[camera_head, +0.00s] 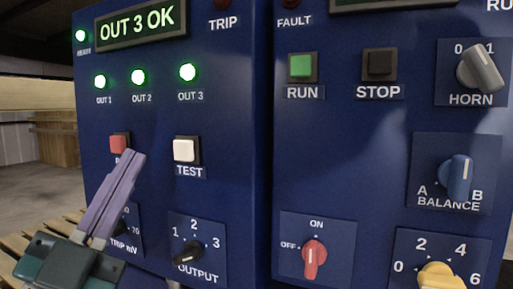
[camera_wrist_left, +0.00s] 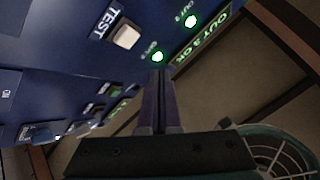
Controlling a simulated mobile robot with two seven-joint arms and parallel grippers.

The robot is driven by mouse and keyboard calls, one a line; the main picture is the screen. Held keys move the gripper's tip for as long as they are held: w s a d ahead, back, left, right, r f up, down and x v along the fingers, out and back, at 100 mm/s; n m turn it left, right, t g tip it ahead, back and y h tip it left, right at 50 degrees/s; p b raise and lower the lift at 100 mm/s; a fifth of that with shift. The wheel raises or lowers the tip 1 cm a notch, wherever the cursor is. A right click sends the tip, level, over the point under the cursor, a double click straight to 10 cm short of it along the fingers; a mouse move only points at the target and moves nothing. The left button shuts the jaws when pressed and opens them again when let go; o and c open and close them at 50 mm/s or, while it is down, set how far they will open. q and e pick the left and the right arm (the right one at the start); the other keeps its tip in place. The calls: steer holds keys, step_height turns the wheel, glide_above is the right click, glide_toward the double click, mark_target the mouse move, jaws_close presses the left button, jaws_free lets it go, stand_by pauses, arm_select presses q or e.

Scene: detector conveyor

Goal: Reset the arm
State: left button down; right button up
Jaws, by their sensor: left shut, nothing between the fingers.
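My left gripper (camera_head: 135,160) comes in from the lower left of the head view. Its two purple fingers lie together with nothing between them, and the tips show in front of the blue left panel (camera_head: 230,120), over the lower edge of a red button (camera_head: 118,141). I cannot tell whether they touch it. In the left wrist view the shut fingers (camera_wrist_left: 158,75) point up toward a lit green lamp. My right gripper is not in view.
The left panel has a display (camera_head: 137,25) reading OUT 3 OK, several lit green lamps, a white TEST button (camera_head: 184,150) and an OUTPUT knob (camera_head: 188,257). The right panel (camera_head: 370,150) carries RUN and STOP buttons and several knobs. Wooden pallets lie at the lower left.

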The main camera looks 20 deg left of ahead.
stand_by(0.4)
arm_select(q)
steer(key=d+f+n+g+h+p, duration=0.2)
steer(key=d+f+g+p, duration=0.6)
steer(key=g, duration=0.5)
steer(key=s+a+r+n+g+y+p, duration=0.15)
steer(key=s+g+p, duration=0.3)
steer(key=s, duration=0.55)
steer(key=s+n+g+p, duration=0.2)
steer(key=s+g+p, duration=0.3)
steer(key=s, duration=0.4)
step_height(320, 180, up, 36)
steer(key=g+p, duration=0.1)
steer(key=p, duration=3.3)
steer(key=shift+r+p, duration=0.2)
steer(key=shift+p, duration=0.15)
